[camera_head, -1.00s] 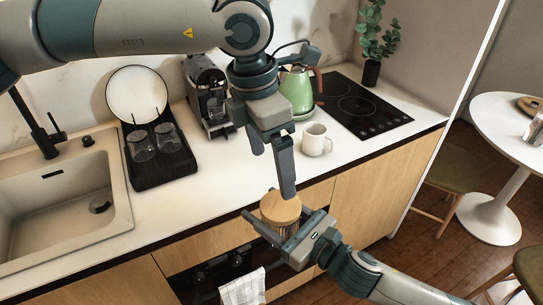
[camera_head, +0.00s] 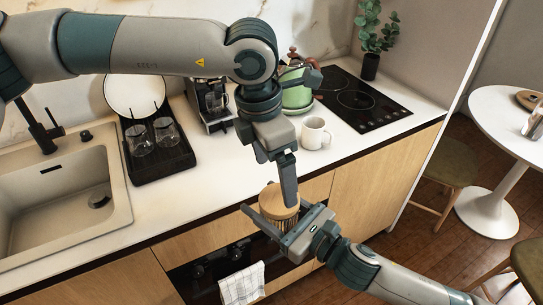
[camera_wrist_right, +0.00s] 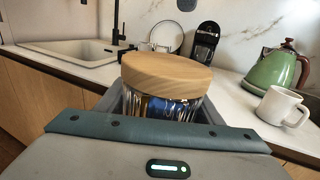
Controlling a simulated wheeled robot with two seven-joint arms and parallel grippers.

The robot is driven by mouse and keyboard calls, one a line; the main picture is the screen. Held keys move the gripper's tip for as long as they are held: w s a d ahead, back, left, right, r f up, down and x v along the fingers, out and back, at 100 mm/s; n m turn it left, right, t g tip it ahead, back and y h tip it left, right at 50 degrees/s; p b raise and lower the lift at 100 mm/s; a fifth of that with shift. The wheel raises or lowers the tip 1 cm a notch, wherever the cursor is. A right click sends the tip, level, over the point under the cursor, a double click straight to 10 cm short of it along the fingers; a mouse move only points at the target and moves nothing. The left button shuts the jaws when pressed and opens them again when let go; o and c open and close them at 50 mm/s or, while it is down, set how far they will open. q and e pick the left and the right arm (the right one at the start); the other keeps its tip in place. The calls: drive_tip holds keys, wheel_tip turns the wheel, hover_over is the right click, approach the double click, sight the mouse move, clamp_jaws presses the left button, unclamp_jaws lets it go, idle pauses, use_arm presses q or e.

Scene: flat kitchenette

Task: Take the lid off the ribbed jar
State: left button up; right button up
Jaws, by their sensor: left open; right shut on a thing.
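The ribbed jar (camera_head: 281,226) is clear glass with a round wooden lid (camera_head: 271,197) on top. My right gripper (camera_head: 274,208) is shut around the jar and holds it in front of the counter edge. In the right wrist view the jar's ribbed glass (camera_wrist_right: 165,107) stands upright between the fingers, and the lid (camera_wrist_right: 166,73) sits level on it. My left gripper (camera_head: 277,182) points down from above and is open. One long finger overlaps the lid's right side in the head view; the other finger is mostly hidden. I cannot tell whether the visible finger touches the lid.
On the counter are a white mug (camera_head: 314,133), a green kettle (camera_head: 296,92), a coffee machine (camera_head: 212,103) and a dark tray (camera_head: 151,166) with glasses. The sink (camera_head: 60,190) is at the left, the hob (camera_head: 358,101) at the right. A towel (camera_head: 242,285) hangs below.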

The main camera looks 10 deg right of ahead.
sight(280, 198)
use_arm(q)
drive_tip(key=shift+w+d+f, duration=0.1)
drive_tip(key=shift+d+f, duration=0.05)
drive_tip(key=shift+f, duration=1)
drive_tip(key=shift+w+d+f, duration=0.1)
drive_tip(key=shift+d+f, duration=0.1)
drive_tip(key=shift+f, duration=0.9)
drive_tip(key=shift+d+f, duration=0.15)
drive_tip(key=shift+f, duration=1)
drive_tip(key=shift+c, duration=0.5)
drive_tip(key=c, duration=1.2)
drive_tip(key=shift+o, duration=0.2)
drive_tip(key=shift+r, duration=0.55)
drive_tip(key=shift+r, duration=0.4)
drive_tip(key=shift+r, duration=0.25)
drive_tip(key=shift+r, duration=1.95)
